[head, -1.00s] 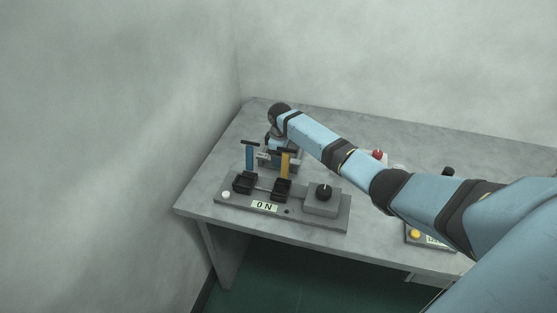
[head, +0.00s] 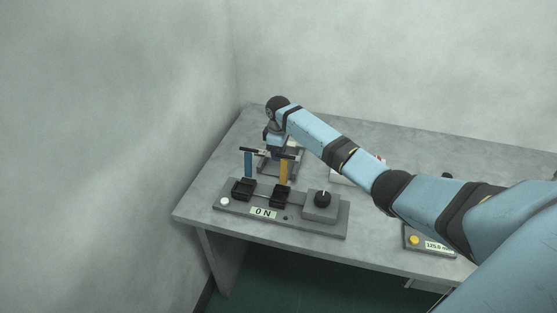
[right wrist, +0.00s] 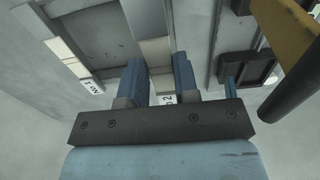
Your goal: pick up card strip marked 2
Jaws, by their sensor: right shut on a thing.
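The card strip marked 2 (right wrist: 168,99) is a pale strip with a white number label in the right wrist view. My right gripper (right wrist: 160,76) has its two blue fingers on either side of it and is shut on it; the fingers hide part of the strip. Another pale strip with a label that reads like 1 (right wrist: 93,86) lies to the left, apart from the fingers. In the head view my right gripper (head: 279,151) is over the far left of the table, largely hidden, and the strip cannot be made out. My left gripper is not in view.
A box with a yellow button (head: 414,240) is at the right.

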